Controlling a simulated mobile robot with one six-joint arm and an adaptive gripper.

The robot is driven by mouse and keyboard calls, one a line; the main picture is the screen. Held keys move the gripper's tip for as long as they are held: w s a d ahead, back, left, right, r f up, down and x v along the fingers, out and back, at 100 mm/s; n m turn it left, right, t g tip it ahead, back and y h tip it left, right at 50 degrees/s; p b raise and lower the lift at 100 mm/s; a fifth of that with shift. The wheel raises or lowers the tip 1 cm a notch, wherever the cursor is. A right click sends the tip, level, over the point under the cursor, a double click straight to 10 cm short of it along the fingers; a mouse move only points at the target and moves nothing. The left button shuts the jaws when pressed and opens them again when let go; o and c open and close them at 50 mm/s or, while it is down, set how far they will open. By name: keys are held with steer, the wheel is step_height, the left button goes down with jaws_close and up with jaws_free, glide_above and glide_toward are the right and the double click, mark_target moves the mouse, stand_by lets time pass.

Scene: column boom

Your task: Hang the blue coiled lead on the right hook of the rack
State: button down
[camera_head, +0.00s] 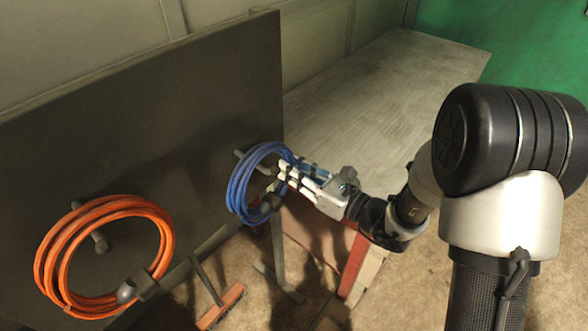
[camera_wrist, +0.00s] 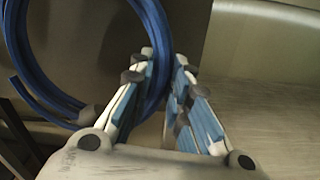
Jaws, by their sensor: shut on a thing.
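The blue coiled lead (camera_head: 236,190) hangs from my gripper (camera_head: 285,172) in front of the dark rack board's right end. My gripper is shut on the right side of the coil; the fingers also show in the wrist view (camera_wrist: 165,70) beside the blue loops (camera_wrist: 38,92). A dark clip or plug sits low on the coil. The right hook (camera_head: 238,154) is a grey peg at the coil's upper left, partly hidden by the loops. I cannot tell whether the peg passes through the coil or stays behind it.
An orange coiled lead (camera_head: 165,240) hangs on the left hook (camera_head: 99,243) of the rack board (camera_head: 150,110). A pale worktop (camera_head: 370,95) lies behind and right of the board. A broom (camera_head: 220,306) and a red-edged stand (camera_head: 353,265) are below.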

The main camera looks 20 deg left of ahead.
steer(key=c, duration=1.4)
jaws_free()
steer(key=shift+c, duration=0.2)
steer(key=shift+d, duration=0.15)
steer(key=v, duration=1.2)
steer(key=s+r+n+g+h, duration=0.2)
steer(key=s+n+g+h, duration=0.15)
steer(key=s+n, duration=0.4)
steer(key=s+r+n+g+h, duration=0.2)
steer(key=s+n+g, duration=0.35)
steer(key=s, duration=0.35)
steer(key=s+d+r+n+t+h, duration=0.1)
steer(key=d+n+t+h, duration=0.2)
steer(key=d+n+h, duration=0.2)
steer(key=s+d+r+n+t+h, duration=0.2)
steer(key=d+n+t+h, duration=0.2)
steer(key=d, duration=0.8)
steer(key=shift+d+r+n+h, duration=0.2)
steer(key=shift+d+n+h, duration=0.05)
steer(key=shift+n+h, duration=0.85)
